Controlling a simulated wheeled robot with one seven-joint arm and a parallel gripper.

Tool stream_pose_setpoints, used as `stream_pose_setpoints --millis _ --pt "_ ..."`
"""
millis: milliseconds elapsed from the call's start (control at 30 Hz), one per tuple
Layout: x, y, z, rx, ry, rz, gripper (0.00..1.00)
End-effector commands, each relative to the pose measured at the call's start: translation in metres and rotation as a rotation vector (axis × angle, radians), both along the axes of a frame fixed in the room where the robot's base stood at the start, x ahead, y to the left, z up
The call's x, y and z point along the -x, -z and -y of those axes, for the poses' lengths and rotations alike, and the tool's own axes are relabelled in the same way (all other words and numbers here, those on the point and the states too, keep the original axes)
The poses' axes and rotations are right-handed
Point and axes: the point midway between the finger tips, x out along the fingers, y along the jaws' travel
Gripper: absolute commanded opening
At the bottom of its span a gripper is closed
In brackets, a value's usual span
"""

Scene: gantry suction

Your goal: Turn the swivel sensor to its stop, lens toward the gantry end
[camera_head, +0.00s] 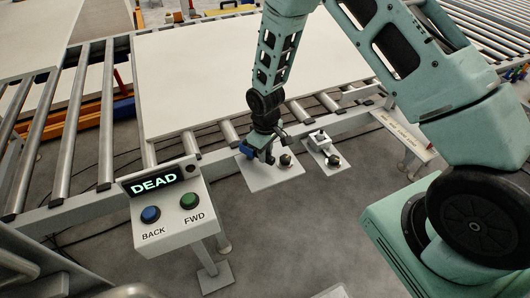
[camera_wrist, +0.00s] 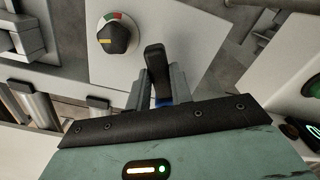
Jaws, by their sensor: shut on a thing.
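My gripper (camera_head: 267,154) reaches down over the white plate (camera_head: 262,178) beside the conveyor rail. In the wrist view its two grey fingers (camera_wrist: 161,83) are shut on a black-and-blue part: a black upright piece (camera_wrist: 154,58) stands between and beyond them, with blue low between the fingers. This part appears to be the swivel sensor. No lens can be made out, and the fingers hide much of it. On the same plate, apart from the fingers, is a dark knob (camera_wrist: 117,38) with a yellow mark and a red-and-green scale; it also shows in the head view (camera_head: 285,160).
A second white plate with a grey block (camera_head: 319,141) and dark knob (camera_head: 334,160) lies just right. A control box (camera_head: 183,222) at front left reads DEAD and has blue BACK and green FWD buttons. Behind, a large pale panel (camera_head: 200,75) lies on the rollers.

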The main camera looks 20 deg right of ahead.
Motion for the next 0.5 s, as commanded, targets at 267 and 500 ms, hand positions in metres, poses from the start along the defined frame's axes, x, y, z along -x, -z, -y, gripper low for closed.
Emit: stream_pose_setpoints --millis 267,500 --pt "0.0002 -0.0004 0.0004 0.0 0.002 -0.001 0.44" --pt "0.0 -0.0004 0.0001 0.0 0.002 0.0 0.44"
